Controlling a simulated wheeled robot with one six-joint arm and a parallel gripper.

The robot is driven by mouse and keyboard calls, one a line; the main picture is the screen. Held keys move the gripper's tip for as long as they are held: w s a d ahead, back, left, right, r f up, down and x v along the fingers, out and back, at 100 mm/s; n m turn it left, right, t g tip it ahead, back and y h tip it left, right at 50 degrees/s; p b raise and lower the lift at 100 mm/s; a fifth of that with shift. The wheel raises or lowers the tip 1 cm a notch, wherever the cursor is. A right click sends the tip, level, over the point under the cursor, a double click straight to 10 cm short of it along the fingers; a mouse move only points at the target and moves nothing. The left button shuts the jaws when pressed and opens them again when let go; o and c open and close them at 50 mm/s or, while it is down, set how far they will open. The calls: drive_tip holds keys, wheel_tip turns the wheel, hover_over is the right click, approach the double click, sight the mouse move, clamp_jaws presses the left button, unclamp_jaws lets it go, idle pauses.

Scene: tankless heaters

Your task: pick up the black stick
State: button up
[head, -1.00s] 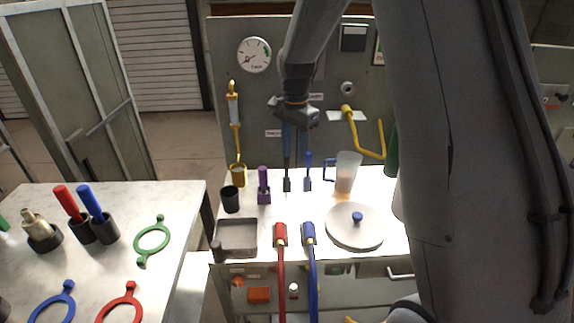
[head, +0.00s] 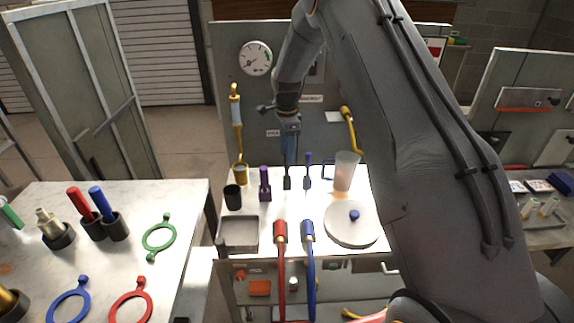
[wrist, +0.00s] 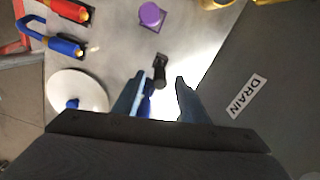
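The black stick (head: 287,183) stands on the white worktop in front of the grey panel, between a purple handle (head: 265,184) and a blue stick (head: 308,172). In the wrist view the black stick (wrist: 160,73) shows just beyond the fingertips, near the gap between them. My gripper (head: 288,160) points down directly above the black stick in the head view. In the wrist view my gripper (wrist: 161,84) is open, with nothing visibly held between its two blue fingers. Whether a finger touches the stick I cannot tell. The blue stick (wrist: 148,95) is partly hidden by the left finger.
A clear jug (head: 345,172) and a white round lid (head: 351,225) stand to the right. A black cup (head: 232,197) and a grey tray (head: 239,233) are on the left. Red (head: 281,232) and blue (head: 308,232) hose handles lie in front. The panel stands close behind.

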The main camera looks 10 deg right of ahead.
drive_tip(key=shift+f, duration=1)
clamp_jaws()
